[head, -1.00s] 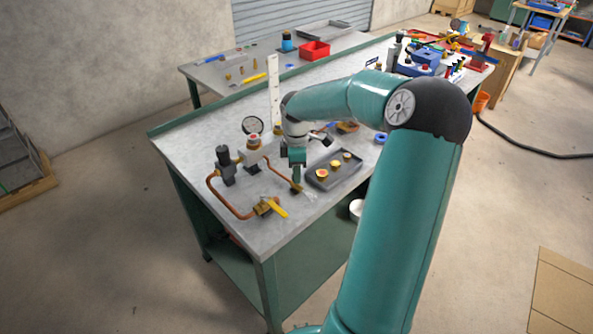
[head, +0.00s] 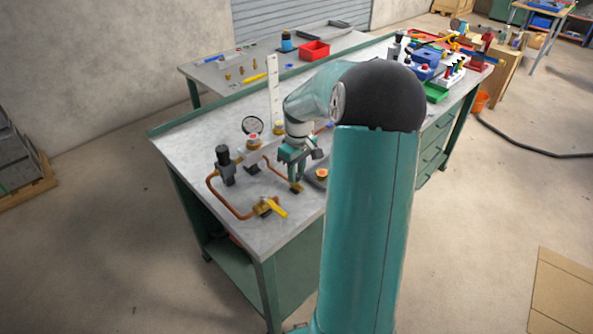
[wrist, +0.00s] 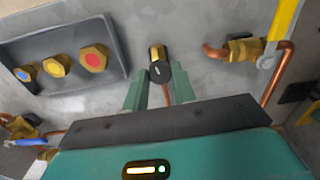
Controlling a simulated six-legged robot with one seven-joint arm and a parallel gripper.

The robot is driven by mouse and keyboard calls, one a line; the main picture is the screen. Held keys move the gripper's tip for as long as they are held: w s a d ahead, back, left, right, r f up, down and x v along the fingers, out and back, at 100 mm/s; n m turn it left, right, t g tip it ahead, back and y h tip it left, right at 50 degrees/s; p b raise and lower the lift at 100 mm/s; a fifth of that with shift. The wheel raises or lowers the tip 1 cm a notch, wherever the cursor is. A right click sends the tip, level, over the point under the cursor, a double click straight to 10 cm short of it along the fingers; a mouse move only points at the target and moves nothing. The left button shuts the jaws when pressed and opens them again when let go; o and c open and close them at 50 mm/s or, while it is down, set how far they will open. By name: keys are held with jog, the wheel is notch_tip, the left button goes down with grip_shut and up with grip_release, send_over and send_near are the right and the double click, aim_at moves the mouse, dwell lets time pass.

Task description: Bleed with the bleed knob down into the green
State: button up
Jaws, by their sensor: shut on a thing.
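My gripper (head: 297,180) is at the front right of the copper pipework on the bench. In the wrist view its two green fingers (wrist: 159,84) are shut on the bleed knob (wrist: 160,71), a small black knob with a white mark on a brass body. In the head view the fingers mostly hide the knob. The round pressure gauge (head: 252,125) has a white face and stands at the back of the pipework. Its needle and green band are too small to read, and it is not seen in the wrist view.
A yellow-handled valve (head: 272,207) sits close by on the copper pipe, and a black regulator (head: 224,160) stands at left. A dark tray (wrist: 118,45) with brass caps lies beside the knob. The front left of the bench is clear.

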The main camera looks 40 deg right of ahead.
aim_at(298, 174)
jog(key=shift+m, duration=1.5)
jog(key=o, duration=1)
jog(key=r, duration=1.3)
jog(key=shift+d+r, duration=0.25)
jog(key=shift+r, duration=0.15)
